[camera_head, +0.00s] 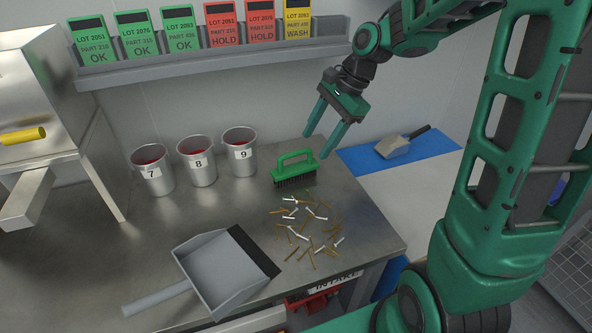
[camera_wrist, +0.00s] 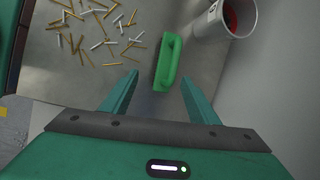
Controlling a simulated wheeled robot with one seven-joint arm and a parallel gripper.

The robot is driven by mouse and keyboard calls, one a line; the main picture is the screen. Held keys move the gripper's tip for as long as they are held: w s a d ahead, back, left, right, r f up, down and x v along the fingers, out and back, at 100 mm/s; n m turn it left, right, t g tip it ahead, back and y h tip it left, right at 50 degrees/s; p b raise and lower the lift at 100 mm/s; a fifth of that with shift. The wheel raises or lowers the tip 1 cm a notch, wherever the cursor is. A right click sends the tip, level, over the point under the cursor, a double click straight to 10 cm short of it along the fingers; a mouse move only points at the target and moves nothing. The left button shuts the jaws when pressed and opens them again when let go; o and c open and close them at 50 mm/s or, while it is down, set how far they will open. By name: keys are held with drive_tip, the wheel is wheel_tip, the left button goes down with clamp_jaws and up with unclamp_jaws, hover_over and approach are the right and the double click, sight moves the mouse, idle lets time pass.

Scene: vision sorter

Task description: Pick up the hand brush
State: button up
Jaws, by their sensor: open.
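The hand brush (camera_head: 294,168) has a green arched handle and dark bristles. It rests bristles down on the metal table, near the back wall. In the wrist view the green brush (camera_wrist: 168,62) lies ahead of the fingertips, roughly between their lines. My gripper (camera_head: 320,138) is open and empty, above and to the right of the brush in the head view, not touching it. Both fingers of my gripper (camera_wrist: 158,80) also show in the wrist view.
Loose screws and pins (camera_head: 308,226) lie scattered in front of the brush. Cups numbered 7, 8 and 9 (camera_head: 240,155) stand to its left. A grey dustpan (camera_head: 215,275) lies at the front. A card shelf (camera_head: 215,62) runs above. A scoop (camera_head: 395,147) sits on a blue mat (camera_head: 435,146).

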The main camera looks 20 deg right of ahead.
sight(292, 168)
drive_tip(key=shift+m+y, duration=0.3)
drive_tip(key=shift+w+a+r+x, duration=0.1)
drive_tip(key=shift+w+x, duration=0.15)
drive_tip(key=shift+x, duration=1.7)
drive_tip(key=shift+w+a+r+x, duration=0.15)
drive_tip(key=shift+w+x, duration=0.1)
drive_tip(key=shift+x, duration=1.7)
drive_tip(key=shift+w+a+x, duration=0.1)
drive_tip(key=shift+w+x, duration=0.1)
drive_tip(key=shift+x, duration=1.7)
drive_tip(key=c, duration=1.3)
clamp_jaws()
drive_tip(key=shift+r, duration=0.15)
